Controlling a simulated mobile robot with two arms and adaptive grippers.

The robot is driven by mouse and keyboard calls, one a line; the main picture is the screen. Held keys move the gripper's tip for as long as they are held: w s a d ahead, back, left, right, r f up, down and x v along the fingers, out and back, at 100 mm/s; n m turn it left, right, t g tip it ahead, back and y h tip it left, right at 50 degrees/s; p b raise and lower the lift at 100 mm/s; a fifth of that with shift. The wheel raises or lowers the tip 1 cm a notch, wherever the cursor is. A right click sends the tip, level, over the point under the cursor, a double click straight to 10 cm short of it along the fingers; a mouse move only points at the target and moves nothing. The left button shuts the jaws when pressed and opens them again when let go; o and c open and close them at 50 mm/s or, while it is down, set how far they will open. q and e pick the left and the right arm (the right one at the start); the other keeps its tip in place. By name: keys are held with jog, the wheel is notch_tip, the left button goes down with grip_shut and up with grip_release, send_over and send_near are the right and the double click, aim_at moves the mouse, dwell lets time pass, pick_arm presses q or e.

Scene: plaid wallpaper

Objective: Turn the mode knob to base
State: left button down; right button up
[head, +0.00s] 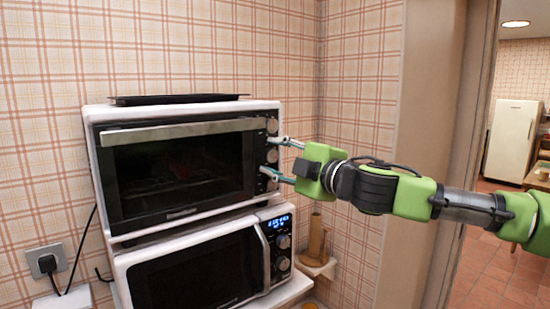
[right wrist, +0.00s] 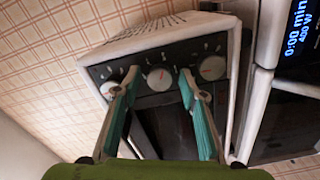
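A white and black toaster oven (head: 185,165) has three round silver knobs in a column on its right side. My right gripper (head: 270,156) is open, its fingers reaching the panel from the right. In the right wrist view, the fingertips of my right gripper (right wrist: 158,78) lie either side of the middle knob (right wrist: 160,77), with gaps visible on both sides. The two outer knobs (right wrist: 212,68) and (right wrist: 108,92) lie outside the fingers. I cannot read which knob is the mode knob. My left gripper is not in view.
A microwave (head: 200,270) with a lit blue display stands under the oven. A black tray (head: 180,99) lies on top of the oven. A wooden holder (head: 316,245) stands in the corner at right. A wall socket (head: 46,262) with a plug is at left.

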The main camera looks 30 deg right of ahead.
aim_at(271, 156)
jog(key=shift+s+d+r, duration=0.1)
jog(key=shift+s+d, duration=0.1)
jog(key=shift+s, duration=0.75)
jog(key=shift+s+a, duration=0.2)
jog(key=shift+s, duration=0.3)
jog(key=shift+s+a, duration=0.15)
jog(key=shift+s, duration=0.3)
jog(key=shift+s+d, duration=0.25)
jog(key=shift+s, duration=0.7)
jog(key=shift+s+d, duration=0.2)
jog(key=shift+s, duration=0.7)
